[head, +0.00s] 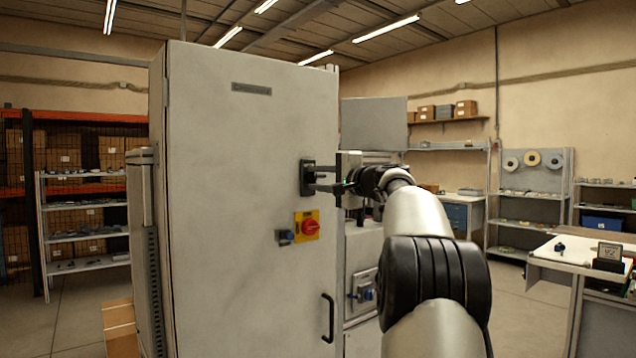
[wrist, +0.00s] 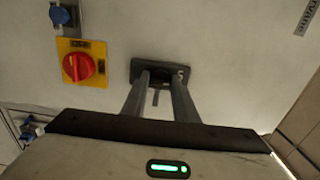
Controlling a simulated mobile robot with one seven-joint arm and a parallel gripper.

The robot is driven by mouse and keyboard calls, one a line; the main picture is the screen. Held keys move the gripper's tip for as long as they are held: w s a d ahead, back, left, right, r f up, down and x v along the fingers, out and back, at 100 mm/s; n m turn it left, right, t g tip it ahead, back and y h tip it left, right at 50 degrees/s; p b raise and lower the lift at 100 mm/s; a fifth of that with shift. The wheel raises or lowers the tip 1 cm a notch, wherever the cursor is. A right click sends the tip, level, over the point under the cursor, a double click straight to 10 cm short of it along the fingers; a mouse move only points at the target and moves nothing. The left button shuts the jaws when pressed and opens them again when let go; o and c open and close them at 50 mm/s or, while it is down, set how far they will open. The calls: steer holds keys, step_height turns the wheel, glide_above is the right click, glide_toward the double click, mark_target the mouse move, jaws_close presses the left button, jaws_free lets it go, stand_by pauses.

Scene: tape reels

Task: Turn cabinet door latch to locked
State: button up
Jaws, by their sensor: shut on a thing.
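The cabinet door (head: 235,255) is a tall pale grey panel and looks closed. The door latch (head: 306,166) is a dark plate near the door's right edge. It also shows in the wrist view (wrist: 138,66), with small markings on its face. My gripper (head: 318,178) reaches in from the right, its fingertips at the latch. In the wrist view my gripper (wrist: 161,78) has its two fingers over the plate, shut on the latch's small handle. The fingers hide most of the handle, so its exact angle cannot be told.
A red rotary switch (head: 310,226) on a yellow plate sits just below the latch, with a blue-knobbed fitting (head: 285,237) beside it. A black pull handle (head: 328,318) stands out lower on the door. A worktable (head: 590,256) stands at the far right.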

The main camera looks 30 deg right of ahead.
stand_by(0.4)
steer(key=o, duration=1.1)
steer(key=shift+c, duration=0.2)
steer(key=s+d+b, duration=0.2)
steer(key=s, duration=1.5)
steer(key=shift+s+d, duration=0.15)
